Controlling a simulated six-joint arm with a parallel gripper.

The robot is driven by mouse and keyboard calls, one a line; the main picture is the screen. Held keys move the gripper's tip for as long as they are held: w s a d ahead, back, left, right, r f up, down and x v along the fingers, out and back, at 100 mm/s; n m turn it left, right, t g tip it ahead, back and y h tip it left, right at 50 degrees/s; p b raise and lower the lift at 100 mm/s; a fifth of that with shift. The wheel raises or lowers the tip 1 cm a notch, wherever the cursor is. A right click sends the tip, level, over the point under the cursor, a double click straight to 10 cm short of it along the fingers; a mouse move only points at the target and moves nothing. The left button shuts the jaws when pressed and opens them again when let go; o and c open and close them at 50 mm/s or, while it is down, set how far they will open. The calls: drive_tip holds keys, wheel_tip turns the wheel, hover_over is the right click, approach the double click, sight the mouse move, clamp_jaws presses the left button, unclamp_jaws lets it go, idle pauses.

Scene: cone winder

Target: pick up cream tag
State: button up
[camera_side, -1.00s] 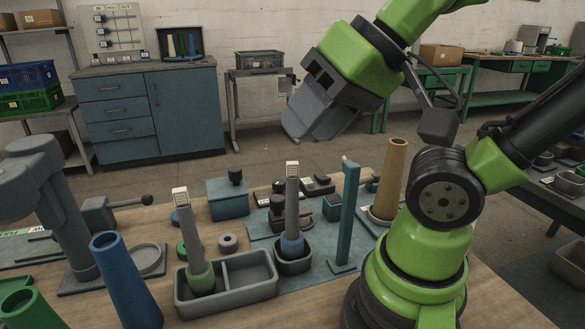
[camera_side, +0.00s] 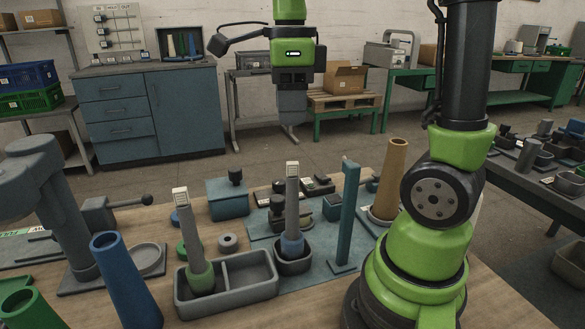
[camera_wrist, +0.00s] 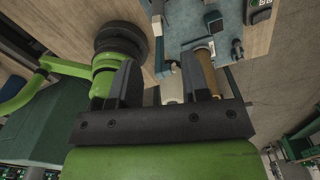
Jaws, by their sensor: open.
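No separate cream tag stands out clearly. In the side view, whitish printed labels top two grey posts: one on the left post (camera_side: 181,194) in the grey tray, one on the middle post (camera_side: 292,169) in a dark cup. In the wrist view, a cream piece (camera_wrist: 171,88) shows between my fingers, partly hidden by the gripper body; I cannot tell whether it is a tag. My gripper (camera_side: 292,108) points down, high above and behind the bench. Its fingers also show in the wrist view (camera_wrist: 157,75), apart and holding nothing.
A tan cone (camera_side: 390,180) stands right of a teal upright (camera_side: 347,215). A grey two-part tray (camera_side: 250,278) sits at the front. A blue cone (camera_side: 125,280) stands left. A teal box (camera_side: 228,200) is behind. Bare wood shows along the front edge.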

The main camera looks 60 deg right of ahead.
sight(292, 163)
drive_tip(key=f, duration=0.9)
drive_tip(key=shift+s+a, duration=0.15)
drive_tip(key=shift+s, duration=0.05)
drive_tip(key=shift+c, duration=0.2)
drive_tip(key=c, duration=0.7)
